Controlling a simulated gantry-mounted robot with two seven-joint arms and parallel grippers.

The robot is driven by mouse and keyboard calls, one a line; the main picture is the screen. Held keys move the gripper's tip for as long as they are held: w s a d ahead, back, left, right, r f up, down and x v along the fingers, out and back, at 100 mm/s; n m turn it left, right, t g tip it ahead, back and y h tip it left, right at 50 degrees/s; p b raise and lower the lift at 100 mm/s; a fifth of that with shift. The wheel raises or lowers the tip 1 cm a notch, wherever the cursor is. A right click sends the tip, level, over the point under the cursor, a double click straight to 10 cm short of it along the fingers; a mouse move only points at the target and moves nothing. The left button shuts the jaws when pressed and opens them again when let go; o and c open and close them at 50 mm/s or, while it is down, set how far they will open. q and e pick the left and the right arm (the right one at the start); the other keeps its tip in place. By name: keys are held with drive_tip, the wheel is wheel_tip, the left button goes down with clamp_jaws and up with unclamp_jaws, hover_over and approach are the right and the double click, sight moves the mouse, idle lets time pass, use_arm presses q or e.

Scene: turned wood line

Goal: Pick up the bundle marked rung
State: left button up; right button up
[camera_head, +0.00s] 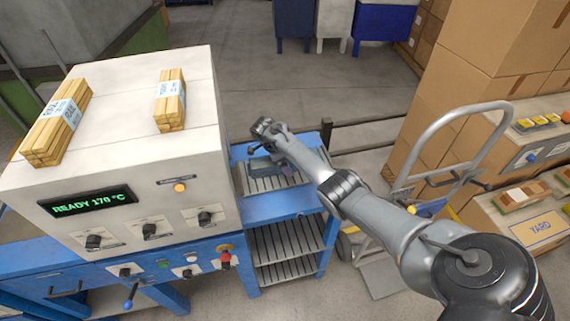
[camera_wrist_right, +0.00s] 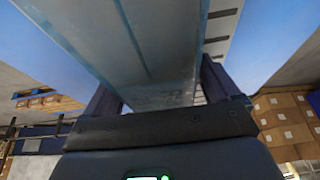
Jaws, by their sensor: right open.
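Two bundles of pale wooden strips lie on the machine top, a larger left bundle (camera_head: 45,142) and a smaller right bundle (camera_head: 171,115). Each has a pale blue band with dark lettering that I cannot read surely, so I cannot tell which is marked rung. My right gripper (camera_head: 262,168) is over the slatted blue stand right of the machine, away from both bundles. In the right wrist view its dark fingers (camera_wrist_right: 160,92) stand apart, with a long grey-blue piece (camera_wrist_right: 150,45) between or just beyond them. I cannot tell what it is. My left gripper is not in view.
The machine (camera_head: 160,200) has a display reading READY 170 °C and several knobs. The blue stand (camera_head: 318,210) has slatted shelves. A hand truck (camera_head: 440,125) and stacked cartons (camera_head: 470,60) are at the right, near my right arm. Open floor (camera_head: 240,80) lies behind.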

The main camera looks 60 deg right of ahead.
drive_tip(key=c, duration=1.2)
drive_tip(key=shift+c, duration=1)
drive_tip(key=shift+r, duration=0.15)
